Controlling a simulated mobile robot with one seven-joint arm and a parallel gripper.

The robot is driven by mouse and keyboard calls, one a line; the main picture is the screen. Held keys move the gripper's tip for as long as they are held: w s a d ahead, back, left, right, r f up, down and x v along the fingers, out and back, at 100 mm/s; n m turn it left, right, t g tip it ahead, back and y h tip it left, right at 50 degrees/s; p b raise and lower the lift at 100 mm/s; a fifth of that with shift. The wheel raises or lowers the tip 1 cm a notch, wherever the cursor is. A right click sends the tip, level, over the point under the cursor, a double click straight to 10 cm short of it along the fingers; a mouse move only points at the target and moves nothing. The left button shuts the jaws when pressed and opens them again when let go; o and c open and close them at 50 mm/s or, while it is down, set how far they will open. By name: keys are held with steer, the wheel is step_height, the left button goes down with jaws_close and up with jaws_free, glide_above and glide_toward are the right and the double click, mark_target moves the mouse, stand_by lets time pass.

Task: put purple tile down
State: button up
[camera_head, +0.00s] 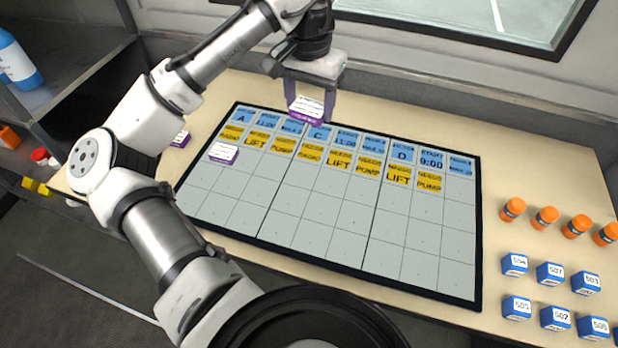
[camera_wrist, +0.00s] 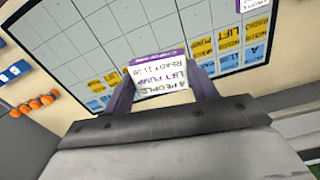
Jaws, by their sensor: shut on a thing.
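My gripper (camera_head: 309,104) is shut on a purple tile (camera_head: 306,106) with a white lettered face, held above the far edge of the board. In the wrist view the held tile (camera_wrist: 162,75) sits between the two purple-grey fingers, and its text includes "4 PEOPLE", "LIFT PUMP" and "READY 11:20", upside down. The board (camera_head: 330,221) has a grid of grey cells with a row of blue labels and a row of yellow labels along its far side. A second purple tile (camera_head: 223,153) lies on the board near its left side. Another purple tile (camera_head: 180,138) lies on the table left of the board.
Several orange-capped cylinders (camera_head: 545,216) and several numbered blue blocks (camera_head: 551,273) stand on the table (camera_head: 540,165) right of the board. A wall with a window rises behind. Shelves with a blue bottle (camera_head: 18,62) are at the left. Most grey cells are bare.

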mark_target(309, 179)
steer(key=shift+s+r+n, duration=0.15)
steer(key=shift+r+n, duration=0.15)
steer(key=shift+n, duration=0.2)
steer(key=shift+f, duration=0.15)
steer(key=shift+n, duration=0.3)
step_height(309, 179, down, 20)
steer(key=shift+r+p, duration=0.1)
steer(key=shift+p, duration=0.7)
steer(key=shift+f, duration=0.2)
steer(key=o, duration=1)
steer(key=shift+r, duration=0.1)
step_height(309, 179, up, 12)
steer(key=b, duration=0.1)
steer(key=shift+r, duration=0.15)
